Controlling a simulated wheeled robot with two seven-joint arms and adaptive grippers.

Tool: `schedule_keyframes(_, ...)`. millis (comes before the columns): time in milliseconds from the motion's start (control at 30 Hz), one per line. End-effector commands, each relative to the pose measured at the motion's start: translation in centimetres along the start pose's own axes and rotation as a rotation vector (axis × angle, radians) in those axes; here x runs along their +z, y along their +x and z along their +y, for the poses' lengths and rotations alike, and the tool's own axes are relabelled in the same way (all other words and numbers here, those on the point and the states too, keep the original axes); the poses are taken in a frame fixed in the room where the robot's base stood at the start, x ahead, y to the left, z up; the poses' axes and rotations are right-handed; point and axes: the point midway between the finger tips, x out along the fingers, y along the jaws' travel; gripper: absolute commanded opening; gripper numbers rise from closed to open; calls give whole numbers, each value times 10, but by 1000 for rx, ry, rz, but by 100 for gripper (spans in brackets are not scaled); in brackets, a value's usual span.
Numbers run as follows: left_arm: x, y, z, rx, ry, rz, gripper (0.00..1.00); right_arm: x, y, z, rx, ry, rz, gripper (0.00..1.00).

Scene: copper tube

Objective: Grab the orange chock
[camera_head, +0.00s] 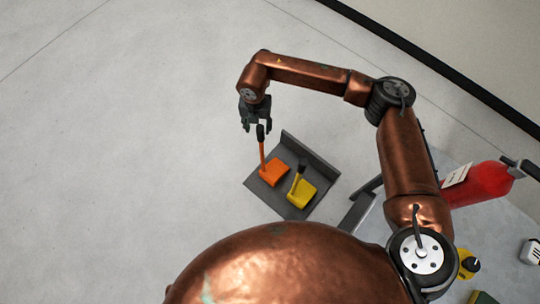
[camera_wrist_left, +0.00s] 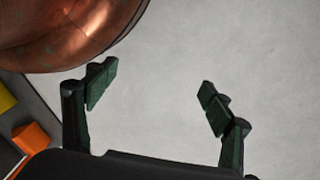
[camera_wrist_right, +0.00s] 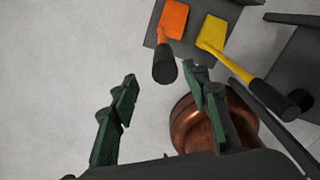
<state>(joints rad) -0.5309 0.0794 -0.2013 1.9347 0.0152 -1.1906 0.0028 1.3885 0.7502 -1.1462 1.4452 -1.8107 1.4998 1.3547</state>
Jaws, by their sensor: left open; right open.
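The orange chock (camera_head: 273,173) lies on a dark grey angled plate (camera_head: 322,170). Its handle stands up and ends in a black grip. My right gripper (camera_head: 255,125) is open, pointing down just above the top of that grip. In the right wrist view the orange chock (camera_wrist_right: 173,18) is at the top. Its black grip end (camera_wrist_right: 164,67) appears between the open fingertips of my right gripper (camera_wrist_right: 160,80), nearer the right finger; I cannot tell whether it touches. My left gripper (camera_wrist_left: 155,92) is open and empty; the orange chock (camera_wrist_left: 33,138) shows at that view's left edge.
A yellow chock (camera_head: 301,194) with a black-gripped handle lies beside the orange one on the plate. A red extinguisher (camera_head: 478,184) lies on a grey surface at the right, with several small items. The floor to the left is clear.

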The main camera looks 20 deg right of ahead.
Motion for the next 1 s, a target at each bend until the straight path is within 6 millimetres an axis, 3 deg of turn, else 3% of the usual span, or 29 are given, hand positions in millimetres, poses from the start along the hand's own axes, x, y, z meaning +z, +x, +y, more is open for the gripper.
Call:
schedule_keyframes(267,-5,-18,4,6,0,1,75,2,14,-3,-1,2,1,43)
schedule_keyframes(733,-12,-97,17,28,-4,2,75,10,55,-8,-1,1,2,43)
schedule_keyframes(1000,-12,-111,18,31,-4,2,75,10,59,-8,0,2,0,43)
